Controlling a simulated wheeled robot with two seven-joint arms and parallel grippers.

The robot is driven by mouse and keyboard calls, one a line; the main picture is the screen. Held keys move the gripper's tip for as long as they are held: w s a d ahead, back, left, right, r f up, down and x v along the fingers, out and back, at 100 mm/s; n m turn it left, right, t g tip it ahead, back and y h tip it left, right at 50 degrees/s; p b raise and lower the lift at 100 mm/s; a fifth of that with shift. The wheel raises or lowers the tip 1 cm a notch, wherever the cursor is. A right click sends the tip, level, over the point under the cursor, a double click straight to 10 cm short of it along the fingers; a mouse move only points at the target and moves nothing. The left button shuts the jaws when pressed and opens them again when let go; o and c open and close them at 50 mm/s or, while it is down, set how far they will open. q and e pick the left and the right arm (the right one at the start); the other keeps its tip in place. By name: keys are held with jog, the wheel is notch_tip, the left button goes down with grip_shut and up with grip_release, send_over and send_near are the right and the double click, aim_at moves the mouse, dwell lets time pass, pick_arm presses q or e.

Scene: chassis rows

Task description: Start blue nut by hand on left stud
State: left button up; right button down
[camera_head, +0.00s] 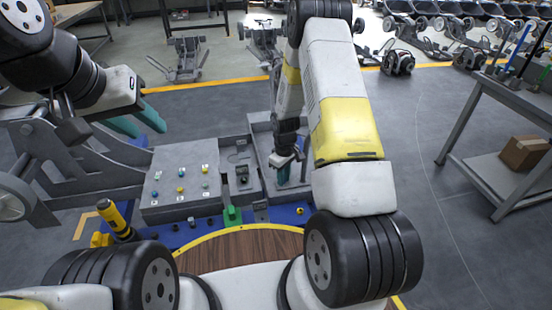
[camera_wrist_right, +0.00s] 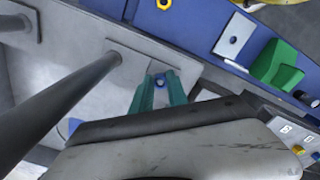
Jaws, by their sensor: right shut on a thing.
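My right gripper (camera_wrist_right: 160,92) has its green fingers shut on a small blue nut (camera_wrist_right: 160,81), seen in the right wrist view. A long dark stud (camera_wrist_right: 70,108) rises from a grey plate beside the fingers, and the nut is apart from it. A second dark stud (camera_wrist_right: 14,22) shows at the picture's left edge. I cannot tell which is the left stud. In the head view my right gripper (camera_head: 284,173) is low over the grey chassis part (camera_head: 258,125), and the nut is hidden. My left gripper (camera_head: 139,122) hangs with its teal fingers apart, empty.
A grey block (camera_head: 170,210) with several coloured nuts stands left of the right gripper. A grey cart (camera_head: 510,100) stands at right.

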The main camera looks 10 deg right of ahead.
jog(key=shift+m, duration=0.5)
jog(key=m, duration=0.4)
jog(key=shift+s+a+m, duration=0.1)
jog(key=shift+m, duration=0.3)
jog(key=m, duration=0.5)
jog(key=shift+a+f, duration=0.1)
jog(key=c, duration=1.2)
grip_release()
